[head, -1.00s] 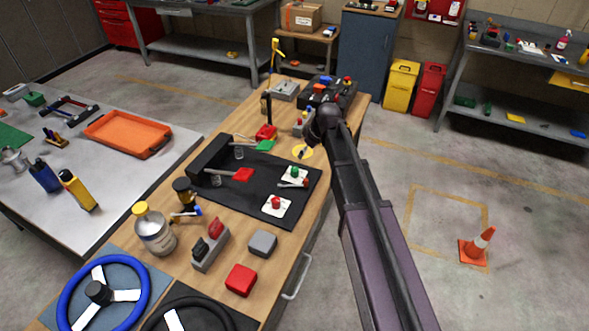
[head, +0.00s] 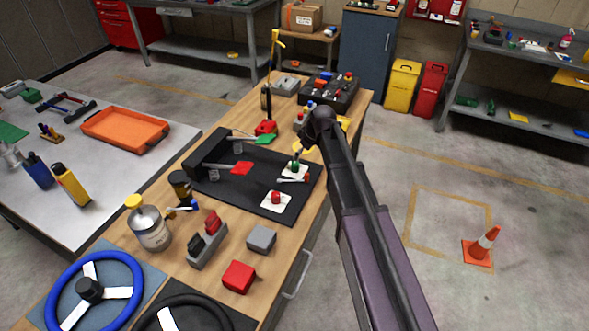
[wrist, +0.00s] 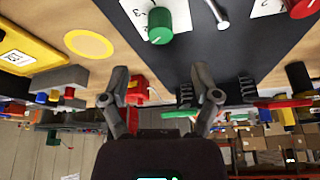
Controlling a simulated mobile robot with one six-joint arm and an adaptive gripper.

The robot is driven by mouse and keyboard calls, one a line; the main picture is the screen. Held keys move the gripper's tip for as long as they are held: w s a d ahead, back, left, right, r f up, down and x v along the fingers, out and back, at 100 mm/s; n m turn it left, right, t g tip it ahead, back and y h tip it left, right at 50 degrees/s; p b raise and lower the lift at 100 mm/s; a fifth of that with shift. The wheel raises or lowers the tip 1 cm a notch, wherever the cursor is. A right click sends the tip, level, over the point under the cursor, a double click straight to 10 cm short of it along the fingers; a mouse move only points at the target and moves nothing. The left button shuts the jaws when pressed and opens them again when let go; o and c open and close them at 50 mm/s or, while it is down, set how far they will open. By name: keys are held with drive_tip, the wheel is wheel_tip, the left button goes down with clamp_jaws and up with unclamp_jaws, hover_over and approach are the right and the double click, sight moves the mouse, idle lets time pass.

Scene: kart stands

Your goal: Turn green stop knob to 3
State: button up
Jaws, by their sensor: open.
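The green knob (head: 296,166) stands on a white card on the black mat (head: 243,207), toward its right edge. In the wrist view the green knob (wrist: 160,24) is at the top centre, above my fingers in the picture, with printed numbers beside it, too partial to read fully. My gripper (wrist: 162,85) is open and empty, and its fingers are apart from the knob. In the head view my gripper (head: 300,151) hangs just beyond the knob, partly hidden by my arm. A red knob (head: 275,197) on a second card is nearer; it also shows in the wrist view (wrist: 305,8).
A silver lever (head: 292,180) lies between the two knobs. A yellow disc (wrist: 89,44) is beside the mat. Red (head: 242,168) and green (head: 265,139) paddles are left of the knobs. A dark control box (head: 330,91) stands at the far end of the bench.

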sight(296, 164)
drive_tip(key=shift+b+x, duration=3.55)
drive_tip(key=shift+x, duration=0.6)
drive_tip(key=shift+f, duration=0.1)
drive_tip(key=shift+c, duration=0.2)
clamp_jaws()
